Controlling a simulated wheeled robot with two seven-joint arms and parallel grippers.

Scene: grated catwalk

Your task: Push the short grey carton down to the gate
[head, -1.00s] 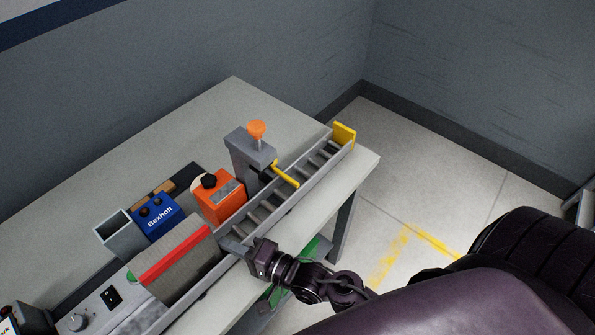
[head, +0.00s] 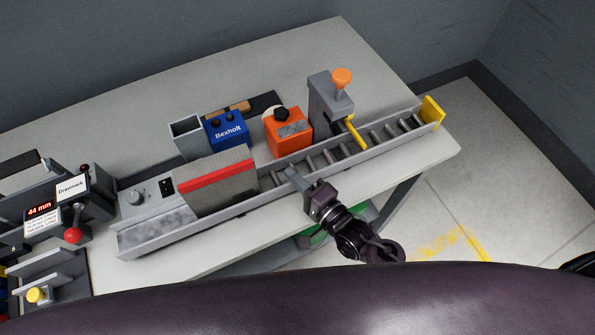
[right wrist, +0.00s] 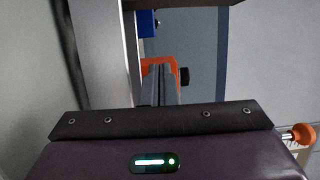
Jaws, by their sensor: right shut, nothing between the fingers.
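The grey carton (head: 218,185), with a red stripe along its top edge, stands on the roller track (head: 160,240) in the head view. The gate, a yellow bar (head: 355,133) on a grey post with an orange knob, reaches over the track farther right. My right gripper (head: 291,175) is shut and empty, its fingertips over the rollers between carton and gate, with a small gap to the carton's right end. The right wrist view shows the gripper's dark mount but not the carton clearly. My left gripper is not in view.
Behind the track stand an orange box (head: 288,133), a blue Bexholt box (head: 228,130) and an open grey holder (head: 188,137). A yellow end stop (head: 433,112) closes the track's right end. A device with a red-knobbed lever (head: 72,235) stands at the left.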

